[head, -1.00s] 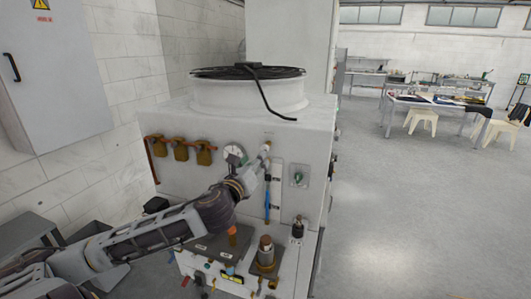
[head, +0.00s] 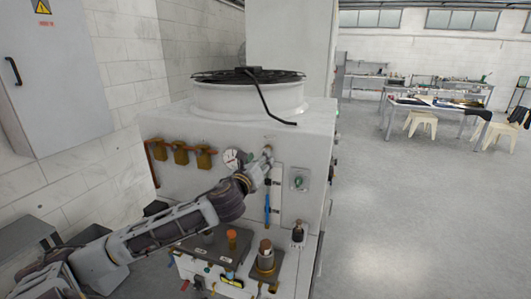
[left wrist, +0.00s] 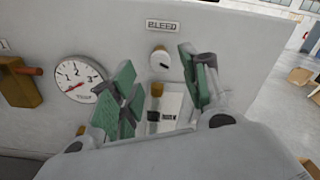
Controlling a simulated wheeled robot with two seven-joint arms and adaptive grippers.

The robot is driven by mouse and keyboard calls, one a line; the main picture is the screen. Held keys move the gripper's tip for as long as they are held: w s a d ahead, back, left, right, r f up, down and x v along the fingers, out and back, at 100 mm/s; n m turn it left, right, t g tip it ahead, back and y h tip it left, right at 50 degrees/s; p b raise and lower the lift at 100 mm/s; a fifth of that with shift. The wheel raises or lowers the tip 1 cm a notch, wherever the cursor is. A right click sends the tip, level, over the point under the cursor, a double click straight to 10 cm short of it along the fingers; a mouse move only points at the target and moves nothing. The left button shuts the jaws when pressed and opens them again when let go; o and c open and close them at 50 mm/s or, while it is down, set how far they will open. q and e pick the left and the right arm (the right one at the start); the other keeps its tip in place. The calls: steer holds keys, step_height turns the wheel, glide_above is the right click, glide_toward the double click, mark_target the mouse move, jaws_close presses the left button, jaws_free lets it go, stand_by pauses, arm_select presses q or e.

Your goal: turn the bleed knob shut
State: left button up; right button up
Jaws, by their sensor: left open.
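The bleed knob (left wrist: 159,59) is a small white round knob with a dark mark, on the machine's front panel below the BLEED label (left wrist: 163,26). In the left wrist view my left gripper (left wrist: 163,84) is open, with one green-padded finger to the lower left of the knob and one to its right. The knob shows between and beyond the fingers, and no finger visibly touches it.
A round pressure gauge (left wrist: 79,79) is left of the knob, with brass valves (head: 181,153) further left. A blue tube (head: 267,206) runs below the gripper. A switch plate (head: 299,183) is to the right. Several fittings stand on the ledge (head: 212,248) below. Open floor lies right.

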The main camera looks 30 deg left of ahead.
arm_select(q)
steer(key=shift+p+x, duration=0.6)
steer(key=shift+x, duration=2.55)
jaws_close()
